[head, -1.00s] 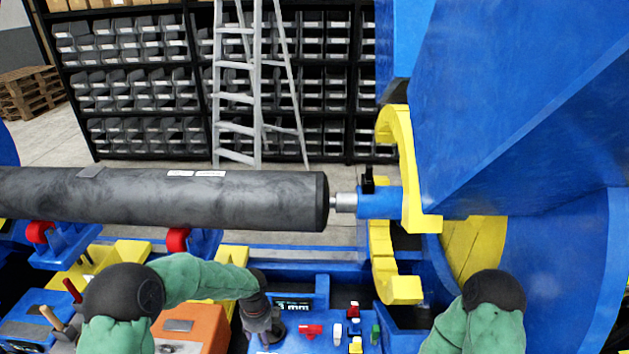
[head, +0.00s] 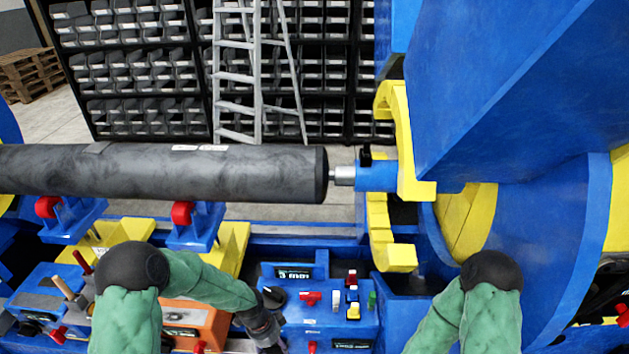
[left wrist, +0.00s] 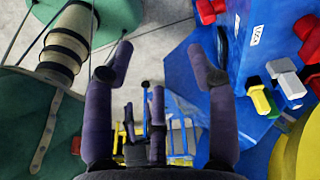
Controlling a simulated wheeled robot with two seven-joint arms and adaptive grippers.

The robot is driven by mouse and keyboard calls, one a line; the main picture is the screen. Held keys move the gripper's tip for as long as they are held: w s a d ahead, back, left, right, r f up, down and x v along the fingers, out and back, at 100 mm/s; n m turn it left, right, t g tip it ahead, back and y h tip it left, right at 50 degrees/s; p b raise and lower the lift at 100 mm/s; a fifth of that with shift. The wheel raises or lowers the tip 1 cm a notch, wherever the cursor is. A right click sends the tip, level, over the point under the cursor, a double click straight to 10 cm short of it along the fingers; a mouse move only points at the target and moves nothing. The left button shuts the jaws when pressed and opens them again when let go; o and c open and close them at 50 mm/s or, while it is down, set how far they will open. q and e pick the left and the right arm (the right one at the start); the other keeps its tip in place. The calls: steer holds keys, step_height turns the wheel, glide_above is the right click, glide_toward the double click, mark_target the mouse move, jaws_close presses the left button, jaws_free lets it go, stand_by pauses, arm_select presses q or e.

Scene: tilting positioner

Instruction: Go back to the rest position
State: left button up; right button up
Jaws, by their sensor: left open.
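My left arm (head: 205,280) is bent in the lower left of the head view, its elbow raised and its forearm sloping down to the right. Its wrist reaches the bottom edge beside the blue parts box, and the fingertips cannot be made out there. In the left wrist view my left gripper (left wrist: 160,70) is open, its dark fingers wide apart with nothing between them. My right arm (head: 480,300) shows at the lower right with its elbow up.
A long dark cylinder (head: 200,172) lies across the view above red rollers (head: 182,213). The large blue positioner (head: 530,110) with yellow jaws (head: 400,258) fills the right. A blue box with small coloured parts (head: 300,325) and an orange box (head: 190,318) sit close to the left arm.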

arm_select(q)
steer(key=s+f+n, duration=0.4)
steer(key=s+n, duration=0.4)
steer(key=n, duration=0.1)
steer(key=s+d+f+n+h, duration=0.1)
steer(key=s+f+n, duration=0.3)
steer(key=s+n, duration=0.3)
steer(key=n, duration=0.3)
steer(key=shift+s+d+f+t+h+b, duration=0.2)
steer(key=shift+s+d+t+h+b, duration=0.1)
steer(key=shift+s+t+b, duration=0.1)
stand_by(1.0)
